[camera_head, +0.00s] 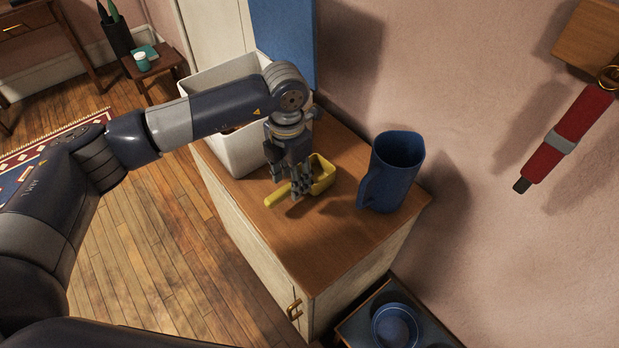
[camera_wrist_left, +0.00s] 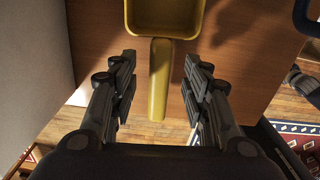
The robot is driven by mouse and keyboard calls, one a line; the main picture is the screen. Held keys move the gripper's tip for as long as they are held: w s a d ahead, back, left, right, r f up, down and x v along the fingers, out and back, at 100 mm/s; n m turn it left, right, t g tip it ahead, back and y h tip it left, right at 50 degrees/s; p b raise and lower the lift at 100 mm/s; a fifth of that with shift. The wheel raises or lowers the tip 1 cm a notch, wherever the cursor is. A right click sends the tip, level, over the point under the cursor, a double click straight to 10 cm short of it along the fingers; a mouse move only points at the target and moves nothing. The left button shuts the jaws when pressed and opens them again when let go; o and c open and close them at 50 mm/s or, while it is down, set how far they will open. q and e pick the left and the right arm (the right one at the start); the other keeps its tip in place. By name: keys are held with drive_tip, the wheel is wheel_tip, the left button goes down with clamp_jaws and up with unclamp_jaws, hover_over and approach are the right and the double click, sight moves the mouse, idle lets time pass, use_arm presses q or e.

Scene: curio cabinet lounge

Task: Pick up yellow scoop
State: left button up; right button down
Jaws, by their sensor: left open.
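The yellow scoop (camera_head: 321,177) lies on the wooden top of a cabinet (camera_head: 345,222), its handle pointing to the front left in the head view. My left gripper (camera_head: 288,195) points down over the scoop and hides part of its handle. In the left wrist view the scoop's handle (camera_wrist_left: 158,85) runs between the two open fingers of my left gripper (camera_wrist_left: 158,95), with a visible gap on each side. The scoop's bowl is at the top of that view, partly cut off. My right gripper is not in view.
A blue pitcher (camera_head: 393,170) stands right of the scoop on the cabinet top. A white bin (camera_head: 240,150) stands to the left, beneath my left arm. A blue bowl (camera_head: 395,326) is lower, at the front right. A red object (camera_head: 567,135) hangs on the wall.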

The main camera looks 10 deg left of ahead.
use_arm(q)
wheel_tip(320, 180, down, 4)
drive_tip(key=shift+r+p, duration=0.15)
drive_tip(key=shift+p, duration=0.2)
drive_tip(key=shift+f, duration=0.2)
drive_tip(key=shift+c, duration=1.1)
clamp_jaws()
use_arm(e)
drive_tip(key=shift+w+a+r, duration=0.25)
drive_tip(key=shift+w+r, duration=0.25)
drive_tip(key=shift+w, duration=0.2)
